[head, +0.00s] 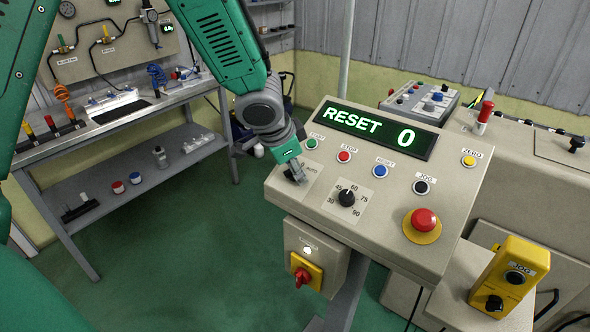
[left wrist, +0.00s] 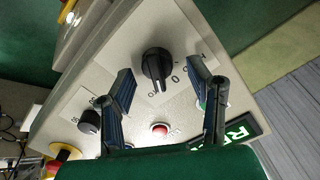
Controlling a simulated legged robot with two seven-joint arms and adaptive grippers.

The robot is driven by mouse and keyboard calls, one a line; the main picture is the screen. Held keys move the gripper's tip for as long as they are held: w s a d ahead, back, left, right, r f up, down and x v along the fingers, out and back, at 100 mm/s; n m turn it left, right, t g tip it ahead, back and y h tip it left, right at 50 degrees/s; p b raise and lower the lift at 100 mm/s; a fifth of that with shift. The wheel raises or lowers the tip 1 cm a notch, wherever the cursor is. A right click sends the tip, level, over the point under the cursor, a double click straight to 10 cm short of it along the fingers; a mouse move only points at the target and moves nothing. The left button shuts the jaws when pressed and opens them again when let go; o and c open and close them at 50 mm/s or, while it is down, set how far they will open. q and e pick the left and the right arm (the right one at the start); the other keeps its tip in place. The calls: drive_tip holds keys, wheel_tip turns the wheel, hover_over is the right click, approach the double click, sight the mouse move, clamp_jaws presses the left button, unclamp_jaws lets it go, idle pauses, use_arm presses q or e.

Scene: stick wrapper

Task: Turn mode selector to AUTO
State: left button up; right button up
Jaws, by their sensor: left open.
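The mode selector (left wrist: 155,68) is a black rotary knob on a pale plate of the control panel (head: 290,188). In the left wrist view it sits between the fingers of my left gripper (left wrist: 170,82), which is open, with a gap on both sides. In the head view my left gripper (head: 296,174) is at the panel's left side and hides the knob. Part of the AUTO label (head: 312,169) shows beside it. The knob's exact pointer setting is hard to read. My right gripper is not in view.
A numbered dial (head: 346,197) is close right of the gripper. Green (head: 311,143), red (head: 344,156) and blue (head: 380,171) buttons are near. The display (head: 375,128) reads RESET 0. An emergency stop (head: 423,220) and red-yellow switch (head: 303,272) stick out.

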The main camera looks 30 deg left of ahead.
use_arm(q)
drive_tip(key=shift+w+d+f, duration=0.1)
drive_tip(key=shift+d, duration=0.05)
drive_tip(key=shift+c, duration=0.3)
clamp_jaws()
drive_tip(key=shift+m+p, duration=0.3)
drive_tip(key=shift+m, duration=1.1)
drive_tip(key=shift+o, duration=0.3)
unclamp_jaws()
